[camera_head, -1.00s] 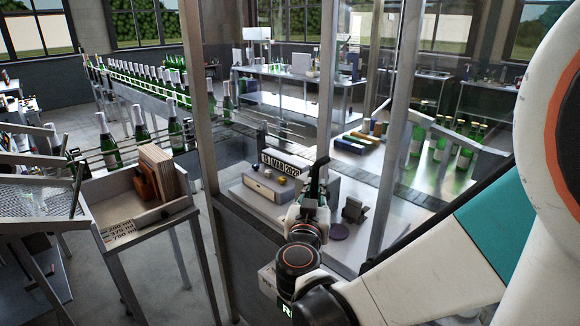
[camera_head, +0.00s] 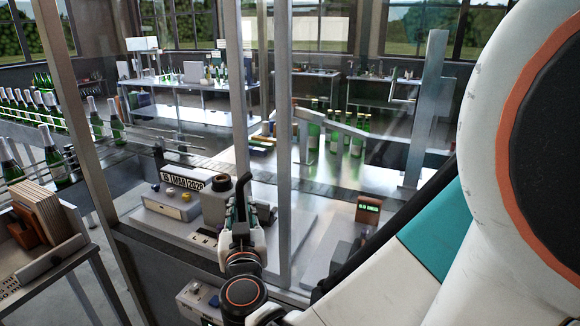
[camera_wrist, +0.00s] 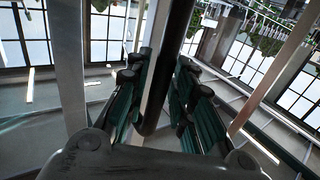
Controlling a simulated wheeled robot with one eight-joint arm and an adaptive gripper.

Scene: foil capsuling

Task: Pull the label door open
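The label door's clear pane is hard to make out against the machine behind it in the head view. A metal-framed enclosure with upright posts (camera_head: 284,150) stands in front of me. My gripper (camera_head: 246,208) is at the front of this enclosure, left of that post. In the wrist view, a long dark bar (camera_wrist: 172,60), which looks like the door's handle, runs between the two green-padded fingers (camera_wrist: 160,95). The fingers lie close along both sides of the bar and appear shut on it. The door's edge and hinge cannot be told apart.
Inside the enclosure are a grey box (camera_head: 168,206) with a date strip and a device with a lit green display (camera_head: 368,209). A tray of wooden boards (camera_head: 45,262) stands at left. Bottles (camera_head: 54,158) line the conveyor. My arm covers the right side.

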